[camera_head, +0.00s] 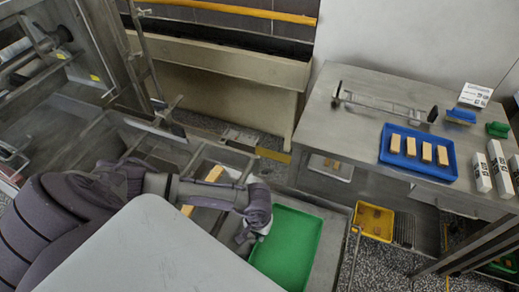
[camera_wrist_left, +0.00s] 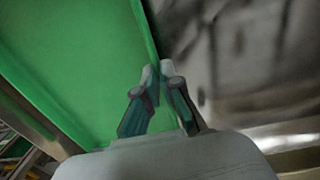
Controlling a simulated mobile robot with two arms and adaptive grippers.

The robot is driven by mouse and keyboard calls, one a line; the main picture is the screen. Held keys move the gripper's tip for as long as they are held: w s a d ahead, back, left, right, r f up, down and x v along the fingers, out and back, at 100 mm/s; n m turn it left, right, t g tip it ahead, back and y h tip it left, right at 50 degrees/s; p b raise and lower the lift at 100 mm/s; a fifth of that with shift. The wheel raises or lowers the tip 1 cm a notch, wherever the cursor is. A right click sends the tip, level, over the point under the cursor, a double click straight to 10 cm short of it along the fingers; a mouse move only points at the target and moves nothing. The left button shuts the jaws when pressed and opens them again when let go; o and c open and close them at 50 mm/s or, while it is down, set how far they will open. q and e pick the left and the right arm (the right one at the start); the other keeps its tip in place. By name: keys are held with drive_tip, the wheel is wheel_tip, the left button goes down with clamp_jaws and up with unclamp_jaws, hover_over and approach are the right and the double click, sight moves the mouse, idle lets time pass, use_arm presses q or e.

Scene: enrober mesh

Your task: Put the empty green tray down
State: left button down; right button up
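The empty green tray (camera_head: 290,248) is at the lower middle of the head view, over a grey metal surface (camera_head: 331,232). My left gripper (camera_head: 258,232) is at the tray's left edge. In the left wrist view the green tray (camera_wrist_left: 75,60) fills the left side, and its rim runs up between the close-set fingertips of my left gripper (camera_wrist_left: 158,72). The fingers are shut on that rim. I cannot tell whether the tray touches the surface under it. My right gripper is not in view.
A steel table (camera_head: 345,130) at the right bears a blue tray (camera_head: 432,171) with several tan bars, green and blue items, and white boxes (camera_head: 480,172). A yellow bin (camera_head: 374,221) stands below. Metal machine frames (camera_head: 140,60) crowd the left. My pale body part covers the bottom.

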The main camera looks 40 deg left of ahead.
use_arm(q)
drive_tip(key=shift+f, duration=1.2)
drive_tip(key=c, duration=1.3)
unclamp_jaws()
drive_tip(key=shift+r, duration=0.55)
wheel_tip(320, 180, up, 11)
drive_tip(key=b, duration=0.3)
drive_tip(key=shift+s+a+r, duration=0.1)
drive_tip(key=shift+a, duration=0.05)
